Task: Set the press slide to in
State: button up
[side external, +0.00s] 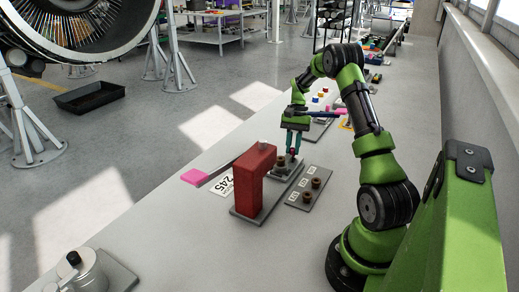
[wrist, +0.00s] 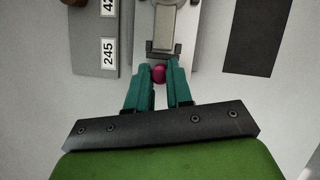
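The press slide appears to be the grey sliding piece (wrist: 163,28) on a pale base in the wrist view, with a dark crosspiece and a round magenta knob (wrist: 158,73) at its near end. In the side external view its base (side external: 286,168) is partly hidden behind the red upright block. My gripper (wrist: 161,75) points down with its teal fingers on either side of the knob. The fingers are apart, with the knob between or just beyond their tips. Whether they grip it is unclear. My gripper also shows in the side external view (side external: 292,153).
A red upright block (side external: 254,180) with a pink-ended lever (side external: 195,177) stands close to my gripper. A grey plate with two brown knobs (side external: 308,189) lies beside it. Another fixture with coloured buttons (side external: 320,98) is farther back.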

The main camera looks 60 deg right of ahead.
grip_shut()
jog(key=a, duration=1.2)
jog(key=shift+a, duration=0.15)
jog(key=o, duration=0.7)
grip_release()
jog(key=shift+c, duration=0.2)
